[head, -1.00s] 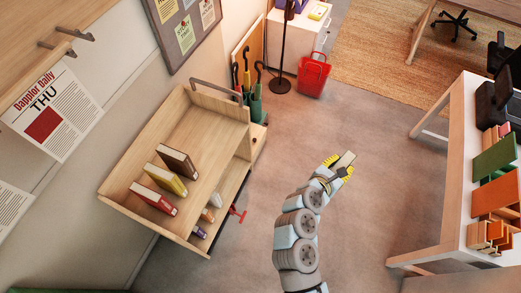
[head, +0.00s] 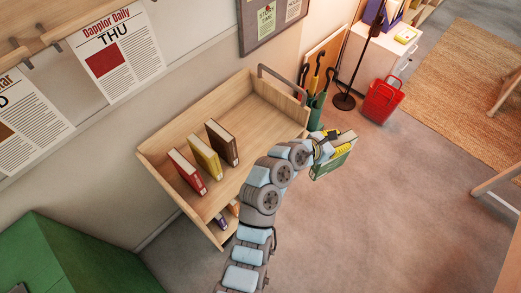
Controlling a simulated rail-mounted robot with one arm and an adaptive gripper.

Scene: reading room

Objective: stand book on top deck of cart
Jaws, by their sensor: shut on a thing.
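My gripper (head: 331,147) has yellow finger pads and is shut on a green book (head: 335,163) with pale pages. It holds the book in the air, just right of the wooden cart (head: 165,150). The cart's top deck carries a red book (head: 187,172), a yellow book (head: 205,157) and a dark brown book (head: 222,143), standing side by side toward the near left. The deck beyond the brown book is bare. My arm hides the cart's right side and part of its lower shelf.
An umbrella stand (head: 317,108) with umbrellas is behind the cart's far end. A red basket (head: 382,100) and a dark pole (head: 345,101) stand on the floor beyond. A green cabinet (head: 75,255) is at the near left. The floor at right is open.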

